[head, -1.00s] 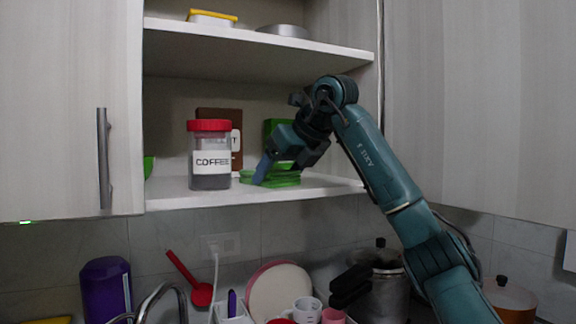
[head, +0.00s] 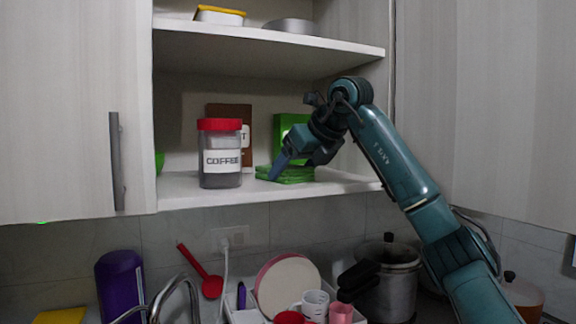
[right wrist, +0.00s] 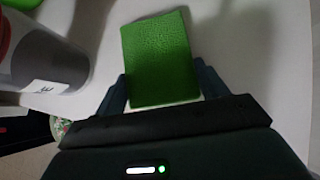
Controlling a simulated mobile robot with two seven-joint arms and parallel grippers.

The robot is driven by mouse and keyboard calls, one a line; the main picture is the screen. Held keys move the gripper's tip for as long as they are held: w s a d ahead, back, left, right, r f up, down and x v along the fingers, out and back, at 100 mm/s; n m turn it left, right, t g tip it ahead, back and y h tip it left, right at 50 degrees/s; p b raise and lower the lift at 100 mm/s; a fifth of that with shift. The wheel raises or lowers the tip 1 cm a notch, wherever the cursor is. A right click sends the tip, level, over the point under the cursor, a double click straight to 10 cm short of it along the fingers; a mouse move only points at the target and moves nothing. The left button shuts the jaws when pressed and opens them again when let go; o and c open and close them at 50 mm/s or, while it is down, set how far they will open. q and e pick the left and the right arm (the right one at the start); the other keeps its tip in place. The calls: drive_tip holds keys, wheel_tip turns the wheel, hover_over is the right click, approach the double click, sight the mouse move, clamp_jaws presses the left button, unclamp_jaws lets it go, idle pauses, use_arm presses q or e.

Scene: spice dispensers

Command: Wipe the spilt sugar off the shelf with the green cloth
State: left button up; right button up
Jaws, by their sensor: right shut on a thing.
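The green cloth (head: 290,175) lies folded on the lower shelf (head: 335,184), right of the coffee jar. My right gripper (head: 279,170) reaches in from the right and is shut on the cloth. In the right wrist view the cloth (right wrist: 160,60) stretches forward between the two fingers of the gripper (right wrist: 164,90), over the pale shelf surface (right wrist: 245,45). I cannot make out any spilt sugar on the shelf in either view. My left gripper is not in view.
The red-lidded coffee jar (head: 220,155) stands close left of the cloth; it also shows in the right wrist view (right wrist: 45,55). Behind are a brown box (head: 230,112) and a green box (head: 288,127). An upper shelf (head: 270,40) hangs above. Below are dishes and a pot (head: 390,285).

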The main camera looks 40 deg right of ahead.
sight(309, 167)
drive_tip(key=shift+s+d+p, duration=0.15)
drive_tip(key=shift+d+p, duration=0.2)
drive_tip(key=shift+d, duration=0.25)
drive_tip(key=shift+s+d+f, duration=0.1)
drive_tip(key=shift+s+d, duration=0.05)
drive_tip(key=shift+d, duration=0.35)
drive_tip(key=shift+s+d, duration=0.15)
drive_tip(key=shift+d, duration=0.3)
drive_tip(key=shift+s+a+b, duration=0.1)
drive_tip(key=shift+s+a, duration=0.1)
drive_tip(key=shift+s, duration=0.45)
drive_tip(key=shift+s+a+b, duration=0.15)
drive_tip(key=shift+s+a, duration=0.1)
drive_tip(key=shift+s, duration=0.4)
drive_tip(key=shift+s+a+b, duration=0.1)
drive_tip(key=shift+s+a, duration=0.1)
drive_tip(key=shift+s, duration=0.45)
drive_tip(key=shift+s+a, duration=0.4)
drive_tip(key=shift+s, duration=0.3)
drive_tip(key=shift+a, duration=0.1)
